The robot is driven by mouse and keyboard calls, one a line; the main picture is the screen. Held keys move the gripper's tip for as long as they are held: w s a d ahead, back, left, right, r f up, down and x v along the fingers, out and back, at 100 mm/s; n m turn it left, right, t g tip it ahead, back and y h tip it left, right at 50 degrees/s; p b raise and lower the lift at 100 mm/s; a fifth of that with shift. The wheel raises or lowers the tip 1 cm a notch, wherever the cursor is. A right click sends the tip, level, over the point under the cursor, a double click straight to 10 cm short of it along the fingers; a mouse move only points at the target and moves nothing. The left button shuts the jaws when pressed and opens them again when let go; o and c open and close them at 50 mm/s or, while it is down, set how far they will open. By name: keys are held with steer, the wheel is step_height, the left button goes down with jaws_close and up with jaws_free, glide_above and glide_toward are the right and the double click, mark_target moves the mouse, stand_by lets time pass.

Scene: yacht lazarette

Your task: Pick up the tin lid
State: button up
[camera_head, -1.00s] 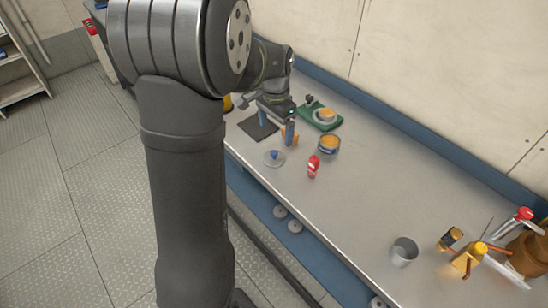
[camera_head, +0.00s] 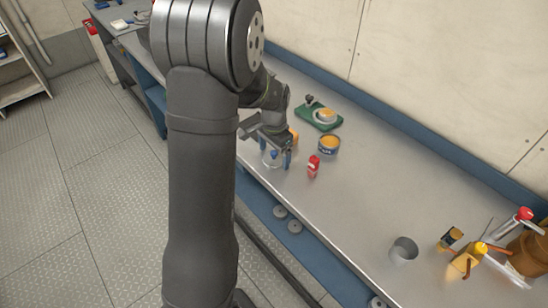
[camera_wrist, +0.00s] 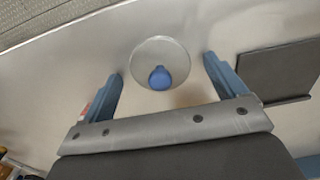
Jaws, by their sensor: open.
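The tin lid (camera_wrist: 146,54) is a round, pale grey disc with a blue knob (camera_wrist: 160,77) on it. It lies on the metal bench top, and in the head view the lid (camera_head: 271,160) is partly hidden by my gripper (camera_head: 276,160). In the wrist view my gripper (camera_wrist: 163,82) is open, with its two blue fingers apart. The lid sits between and just beyond the fingertips, with nothing held. Whether the fingers are level with the knob cannot be told.
An open tin (camera_head: 329,145) with orange contents and a red item (camera_head: 313,166) stand to the right of my gripper. A green scale (camera_head: 318,115) is behind. A dark flat mat (camera_wrist: 280,70) shows in the wrist view. A grey cup (camera_head: 403,251) stands farther right.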

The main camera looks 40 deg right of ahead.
steer(key=c, duration=1.1)
steer(key=shift+o, duration=0.2)
steer(key=shift+r, duration=0.1)
